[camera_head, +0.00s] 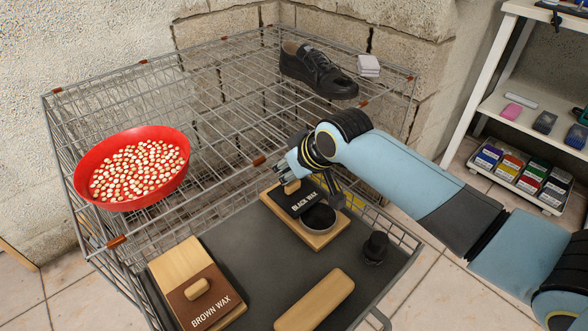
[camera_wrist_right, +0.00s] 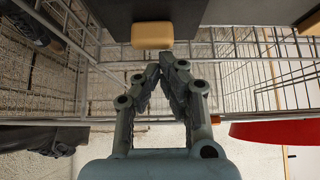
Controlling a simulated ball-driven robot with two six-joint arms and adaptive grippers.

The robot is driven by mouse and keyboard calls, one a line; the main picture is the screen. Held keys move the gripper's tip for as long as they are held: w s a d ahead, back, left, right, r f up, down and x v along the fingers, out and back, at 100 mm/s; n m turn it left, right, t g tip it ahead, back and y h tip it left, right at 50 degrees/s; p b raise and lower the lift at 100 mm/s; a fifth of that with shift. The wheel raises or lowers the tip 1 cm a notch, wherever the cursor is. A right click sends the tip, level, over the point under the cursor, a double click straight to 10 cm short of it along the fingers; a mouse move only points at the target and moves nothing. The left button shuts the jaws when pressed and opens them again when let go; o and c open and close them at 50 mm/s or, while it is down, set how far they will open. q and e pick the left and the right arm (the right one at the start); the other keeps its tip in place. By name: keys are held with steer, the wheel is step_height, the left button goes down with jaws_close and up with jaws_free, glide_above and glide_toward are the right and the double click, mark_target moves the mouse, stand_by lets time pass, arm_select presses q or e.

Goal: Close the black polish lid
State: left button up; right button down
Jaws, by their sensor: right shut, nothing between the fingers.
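The black polish box (camera_head: 322,240) is a wooden block on the dark tray. Its black lid (camera_head: 303,204), lettered BLACK WAX, lies toward the back left and leaves a round dark polish well (camera_head: 319,217) uncovered. The lid has a tan wooden knob (camera_head: 291,187), also seen in the right wrist view (camera_wrist_right: 152,35). My right gripper (camera_head: 303,172) is over the back of the lid, close to the knob. In the right wrist view its fingertips (camera_wrist_right: 166,66) are together, empty and apart from the knob. My left gripper is not in view.
A brown wax box (camera_head: 203,299), a wooden block (camera_head: 315,300) and a small black knobbed item (camera_head: 375,247) share the tray. A wire rack (camera_head: 230,150) stands behind, bearing a red bowl (camera_head: 86,179) and a black shoe (camera_head: 318,70).

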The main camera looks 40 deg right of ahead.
mark_target(298, 198)
steer(key=shift+w+f, duration=0.4)
steer(key=shift+f, duration=0.05)
steer(key=shift+s, duration=0.1)
steer(key=shift+s+r, duration=0.1)
steer(key=shift+s, duration=0.2)
steer(key=s+p, duration=0.1)
steer(key=s, duration=0.1)
steer(key=s+p, duration=0.4)
steer(key=shift+d+r, duration=0.2)
steer(key=shift+d, duration=0.05)
steer(key=shift+s+f+p, duration=0.1)
steer(key=shift+s+p, duration=0.25)
steer(key=shift+s, duration=0.05)
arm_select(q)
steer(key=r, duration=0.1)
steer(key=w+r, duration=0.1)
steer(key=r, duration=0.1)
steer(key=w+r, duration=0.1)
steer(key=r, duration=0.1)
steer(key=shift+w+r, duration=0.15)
arm_select(e)
steer(key=shift+s+f, duration=0.2)
steer(key=shift+f, duration=0.1)
